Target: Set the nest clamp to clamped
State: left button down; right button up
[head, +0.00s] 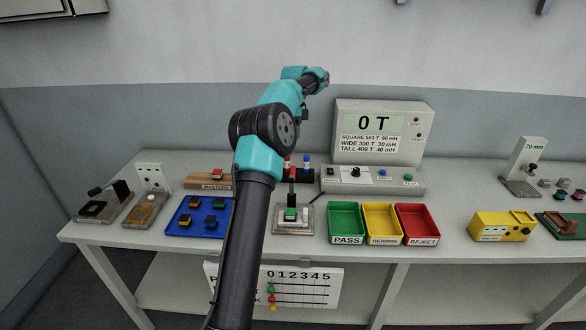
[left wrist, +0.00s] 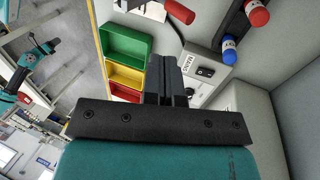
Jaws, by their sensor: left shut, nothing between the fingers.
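The nest (head: 293,228) is a grey fixture near the middle of the bench, with a green block (head: 291,214) in it. A dark upright part (head: 292,197) stands behind the block. I cannot tell the clamp's setting. In the left wrist view a red cylindrical tip (left wrist: 180,12) shows at the top edge beside a pale plate; it may be the clamp's handle. My left gripper (left wrist: 165,65) is shut and empty, apart from that tip. In the head view my left arm's wrist is raised above the bench, and its fingers are not clear. My right gripper is not in view.
Green (head: 346,222), yellow (head: 381,222) and red (head: 417,224) bins stand right of the nest. A blue tray (head: 178,228) with several connectors lies left. Behind are a panel with switches (head: 372,182), a display (head: 383,130) and upright red and blue-capped parts (head: 306,161).

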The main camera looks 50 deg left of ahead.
pick_arm(q)
send_over(293, 173)
notch_tip(293, 173, down, 8)
jog(key=shift+d+f, duration=0.1)
jog(key=shift+s+d+f, duration=0.45)
jog(key=shift+s+d, duration=0.35)
jog(key=shift+s, duration=0.05)
jog(key=shift+s+d+f, duration=0.2)
jog(key=shift+s+d, duration=0.45)
jog(key=shift+d, duration=0.1)
